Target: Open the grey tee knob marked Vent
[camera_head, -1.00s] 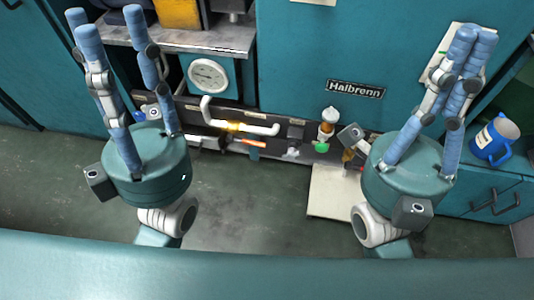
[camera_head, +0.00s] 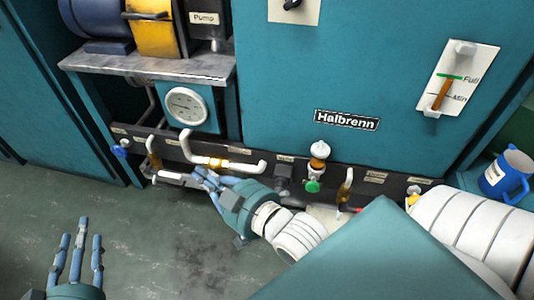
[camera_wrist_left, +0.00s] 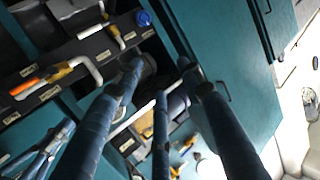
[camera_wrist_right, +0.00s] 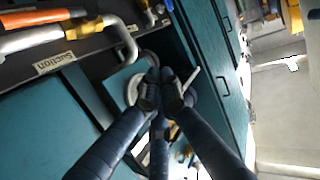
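A dark block with a small grey fitting (camera_head: 283,178) on the lower panel could be the grey tee knob, but its label is unreadable and my right wrist partly hides it. My right gripper (camera_head: 203,177) reaches left across the panel front, fingertips near a light grey lever (camera_head: 170,177). In the right wrist view its fingers (camera_wrist_right: 163,82) are drawn together and hold nothing I can see. My left gripper (camera_head: 75,235) is low at the left, over the floor. Its fingers are apart and empty, also in the left wrist view (camera_wrist_left: 160,85).
A pressure gauge (camera_head: 186,105) sits above the panel. A blue knob (camera_head: 120,151), white pipe (camera_head: 240,166) and green knob (camera_head: 312,186) line it. A label reading Suction (camera_wrist_right: 54,62) shows in the right wrist view. A blue mug (camera_head: 506,174) stands right. Floor at left is free.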

